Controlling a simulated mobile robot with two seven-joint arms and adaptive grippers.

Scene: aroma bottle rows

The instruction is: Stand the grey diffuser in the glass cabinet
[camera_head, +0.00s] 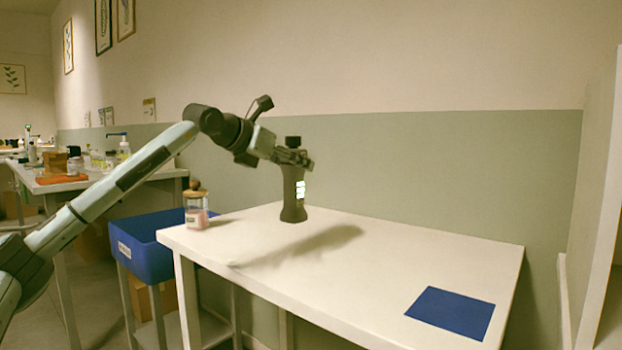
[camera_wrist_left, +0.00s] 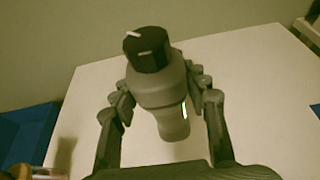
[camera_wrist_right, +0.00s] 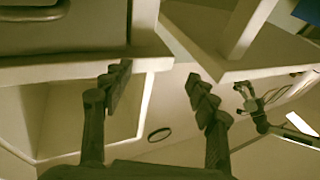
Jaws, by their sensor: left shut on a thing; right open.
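The grey diffuser (camera_head: 293,205), with a black cap and a light label, is upright over the white table in the head view. My left gripper (camera_head: 293,157) is shut around its upper body, below the cap. The left wrist view shows the diffuser (camera_wrist_left: 160,92) between the two fingers. I cannot tell whether its base touches the table. My right gripper (camera_wrist_right: 160,92) is open and empty in the right wrist view, outside the head view. I cannot make out a glass cabinet for certain.
The white table (camera_head: 390,250) is mostly clear, with a blue mat (camera_head: 451,312) at its front right. A corked jar with pink contents (camera_head: 196,212) stands at the left corner. A blue bin (camera_head: 150,248) is left of the table. A pale upright panel (camera_head: 598,200) stands at the right.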

